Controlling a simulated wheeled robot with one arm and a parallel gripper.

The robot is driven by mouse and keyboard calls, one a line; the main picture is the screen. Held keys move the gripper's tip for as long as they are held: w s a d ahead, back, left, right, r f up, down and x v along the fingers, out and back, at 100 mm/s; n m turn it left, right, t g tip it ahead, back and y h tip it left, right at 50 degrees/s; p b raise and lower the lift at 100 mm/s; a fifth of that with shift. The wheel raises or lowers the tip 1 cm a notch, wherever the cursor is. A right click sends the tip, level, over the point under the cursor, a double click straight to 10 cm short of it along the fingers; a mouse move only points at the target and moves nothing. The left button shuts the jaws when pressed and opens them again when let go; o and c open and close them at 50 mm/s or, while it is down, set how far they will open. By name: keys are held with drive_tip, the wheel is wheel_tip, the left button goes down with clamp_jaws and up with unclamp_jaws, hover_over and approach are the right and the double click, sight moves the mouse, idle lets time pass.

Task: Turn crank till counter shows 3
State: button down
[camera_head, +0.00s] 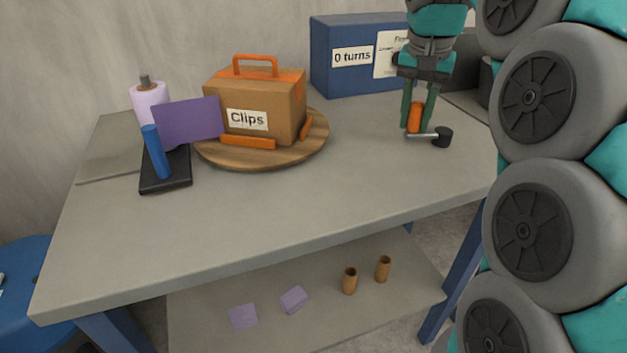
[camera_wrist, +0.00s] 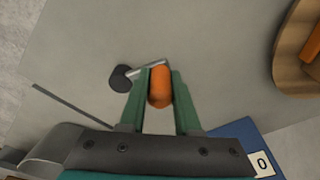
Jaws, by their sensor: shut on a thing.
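The crank has an orange handle (camera_head: 414,117), a grey metal arm (camera_head: 423,136) and a black hub (camera_head: 442,137), at the right of the table. My gripper (camera_head: 416,122) points down with its green fingers shut on the orange handle. The wrist view shows the orange handle (camera_wrist: 160,87) between the two fingers, with the hub (camera_wrist: 121,78) just left of it. The counter label (camera_head: 352,57) on the blue box (camera_head: 331,81) reads "0 turns". A second white label (camera_head: 388,60) is partly hidden behind my gripper.
A tan "Clips" box (camera_head: 288,108) with an orange handle stands on a round wooden board (camera_head: 265,158). Left of it are a purple panel (camera_head: 187,122), a black stand (camera_head: 166,180) and a lilac roll (camera_head: 149,100). The front of the grey table (camera_head: 300,205) is clear.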

sight(443, 162)
drive_tip(key=shift+s, duration=0.55)
drive_tip(key=shift+d, duration=0.1)
drive_tip(key=shift+s+d+b, duration=0.15)
drive_tip(key=shift+s+d, duration=0.25)
drive_tip(key=shift+s, duration=0.3)
drive_tip(key=shift+s+d+b, duration=0.15)
drive_tip(key=shift+s+d, duration=0.2)
drive_tip(key=shift+s, duration=0.35)
drive_tip(key=shift+s+d, duration=0.4)
drive_tip(key=shift+d, duration=0.3)
drive_tip(key=shift+s+d, duration=0.4)
drive_tip(key=shift+d, duration=0.3)
